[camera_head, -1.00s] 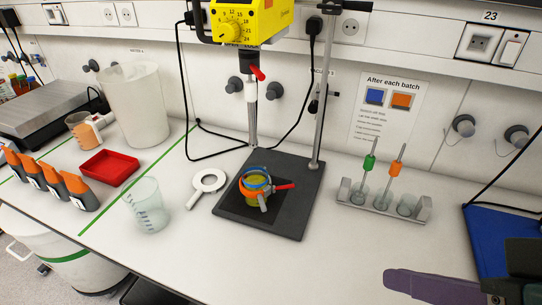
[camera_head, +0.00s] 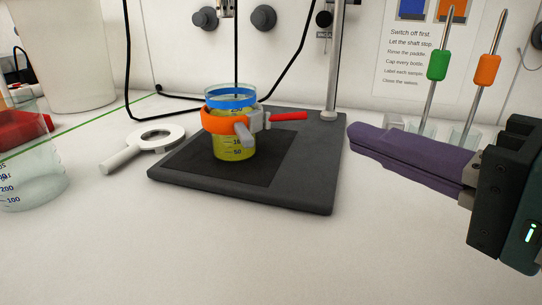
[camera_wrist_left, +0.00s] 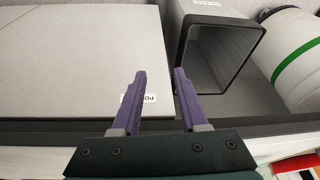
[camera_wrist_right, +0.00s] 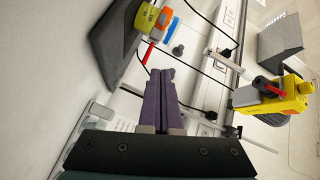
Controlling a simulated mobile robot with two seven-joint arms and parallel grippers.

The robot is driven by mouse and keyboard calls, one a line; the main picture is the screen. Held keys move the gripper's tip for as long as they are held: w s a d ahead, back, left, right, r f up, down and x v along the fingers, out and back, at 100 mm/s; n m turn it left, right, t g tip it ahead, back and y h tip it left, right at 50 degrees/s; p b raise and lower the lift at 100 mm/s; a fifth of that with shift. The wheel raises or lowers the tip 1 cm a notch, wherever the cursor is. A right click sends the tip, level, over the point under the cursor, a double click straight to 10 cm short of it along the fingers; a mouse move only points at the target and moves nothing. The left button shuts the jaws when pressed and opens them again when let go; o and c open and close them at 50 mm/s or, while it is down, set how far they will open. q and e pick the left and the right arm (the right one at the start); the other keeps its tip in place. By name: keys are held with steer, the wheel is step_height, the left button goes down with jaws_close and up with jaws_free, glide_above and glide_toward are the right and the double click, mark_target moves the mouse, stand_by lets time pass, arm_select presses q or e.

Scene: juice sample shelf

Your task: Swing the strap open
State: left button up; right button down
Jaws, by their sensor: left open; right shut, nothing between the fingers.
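An orange strap (camera_head: 221,122) goes around a glass beaker (camera_head: 233,148) of yellow-green liquid with a blue band near its top. A grey clamp piece (camera_head: 258,121) with a red lever (camera_head: 289,116) sits at its right front. The lever points right. The strap (camera_wrist_right: 138,17) and lever (camera_wrist_right: 147,53) also show in the right wrist view. My right gripper (camera_head: 354,141), with purple fingers, is shut and empty, right of the lever and apart from it. My left gripper (camera_wrist_left: 160,72) is open and empty, seen only in the left wrist view, away from the strap.
The beaker stands on a dark stand base (camera_head: 317,185) with a metal post (camera_head: 334,60) behind. A rack with green (camera_head: 438,65) and orange-handled (camera_head: 487,70) rods is behind my right gripper. The front bench is clear.

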mark_target(228, 124)
steer(key=b+x, duration=0.1)
steer(key=x, duration=0.9)
steer(key=shift+w+a+f, duration=0.1)
steer(key=shift+w+f, duration=0.05)
steer(key=shift+w, duration=0.1)
steer(key=shift+s+a+f, duration=0.25)
steer(key=shift+s+a, duration=0.05)
steer(key=shift+a, duration=0.25)
steer(key=shift+s+a+f, duration=0.25)
steer(key=shift+a, duration=0.35)
steer(key=shift+s+a+f, duration=0.2)
steer(key=shift+a, duration=0.35)
